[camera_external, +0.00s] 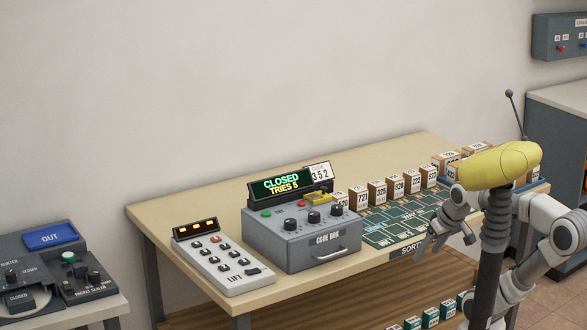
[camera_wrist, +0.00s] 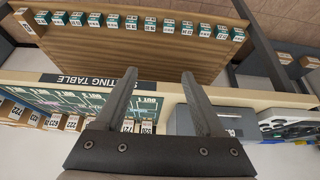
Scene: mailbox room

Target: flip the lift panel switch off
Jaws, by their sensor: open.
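The lift panel (camera_external: 216,257) is a pale, slanted box at the left front of the sorting table, with several dark switches, a label "LIFT" and a dark strip of lit orange lamps (camera_external: 195,227) along its back. A larger dark switch (camera_external: 252,271) sits by the label; its position is too small to tell. In the wrist view part of the panel (camera_wrist: 282,117) shows at the right edge. My gripper (camera_external: 445,246) is right of the code box, over the table's front edge, well away from the panel. In the wrist view its two fingers (camera_wrist: 160,78) are apart with nothing between them.
The grey code box (camera_external: 305,240) stands between my gripper and the lift panel, its display reading "CLOSED TRIES 5". A lower shelf (camera_wrist: 140,48) holds more boxes. Another console (camera_external: 45,262) stands far left.

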